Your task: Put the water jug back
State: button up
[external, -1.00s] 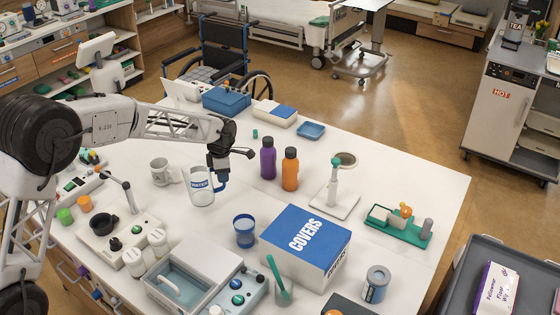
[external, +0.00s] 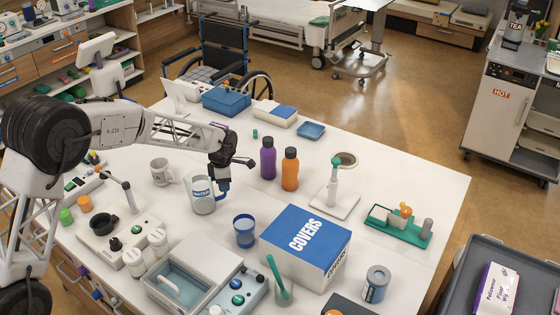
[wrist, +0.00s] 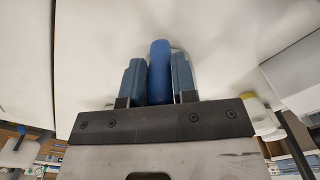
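The water jug (external: 201,197) is clear with a white WATER label and a blue handle. It is upright at the middle left of the white table, with its base at or just above the tabletop; I cannot tell which. My gripper (external: 222,188) points down at the jug's right side and is shut on the handle. In the wrist view, the blue handle (wrist: 160,72) sits between the two blue fingers. The jug's body is mostly hidden in that view.
A white mug (external: 161,172) stands left of the jug, and a blue cup (external: 244,231) stands in front right. Purple (external: 268,160) and orange (external: 290,170) bottles stand to the right. A round dark-centred disc (external: 345,159) lies beyond them. The COVERS box (external: 305,250) is at the front.

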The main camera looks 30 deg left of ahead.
jog(key=o, duration=0.4)
jog(key=shift+r, duration=0.15)
notch_tip(320, 180, up, 12)
jog(key=shift+r, duration=0.1)
dwell(0.6)
dwell(0.5)
